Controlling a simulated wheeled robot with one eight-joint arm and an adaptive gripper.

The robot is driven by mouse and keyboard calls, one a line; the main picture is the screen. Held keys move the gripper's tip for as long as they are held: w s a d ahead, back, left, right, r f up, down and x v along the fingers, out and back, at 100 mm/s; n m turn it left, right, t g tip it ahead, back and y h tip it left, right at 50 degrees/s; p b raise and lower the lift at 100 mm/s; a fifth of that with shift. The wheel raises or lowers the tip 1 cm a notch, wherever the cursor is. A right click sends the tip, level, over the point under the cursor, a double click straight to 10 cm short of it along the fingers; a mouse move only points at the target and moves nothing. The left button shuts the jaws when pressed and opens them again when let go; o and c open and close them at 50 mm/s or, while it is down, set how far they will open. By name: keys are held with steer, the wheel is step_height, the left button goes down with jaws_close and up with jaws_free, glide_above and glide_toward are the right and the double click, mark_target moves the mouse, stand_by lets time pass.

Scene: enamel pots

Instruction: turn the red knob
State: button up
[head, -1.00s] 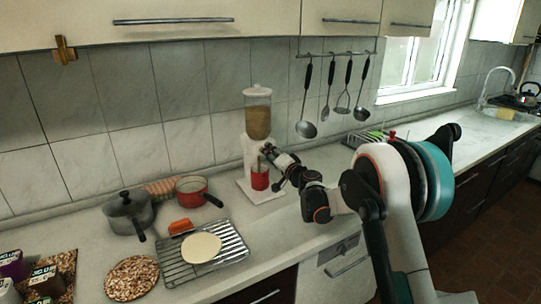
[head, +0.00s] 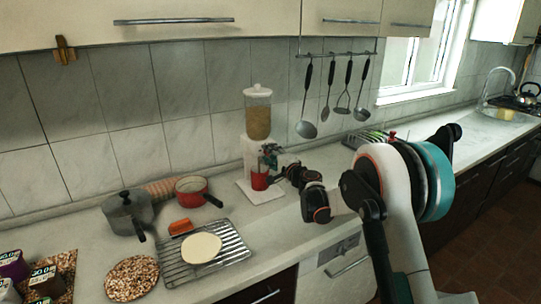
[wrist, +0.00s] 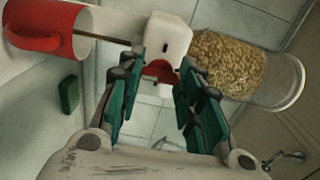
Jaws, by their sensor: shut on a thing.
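The red knob (wrist: 160,70) sits on the front of the white dispenser body (wrist: 172,38) in the wrist view. My gripper (wrist: 161,80) has its green fingers on either side of the knob and is shut on it. In the head view my gripper (head: 269,154) is at the dispenser's front and hides most of the knob. The dispenser's clear hopper of grain (head: 258,112) stands above it. A red mug (head: 260,181) is below the gripper on the dispenser's white base, and it also shows in the wrist view (wrist: 45,28).
Left of the dispenser stand a red pan (head: 191,191) and a grey lidded pot (head: 127,213). A wire rack (head: 235,244) with a pale round flat thing is in front. Utensils (head: 307,128) hang on the wall to the right. The counter right of the dispenser is partly covered by my arm.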

stand_by(0.3)
steer(key=o, duration=1.1)
steer(key=shift+w+d, duration=0.1)
steer(key=shift+c, duration=0.2)
steer(key=v, duration=1.2)
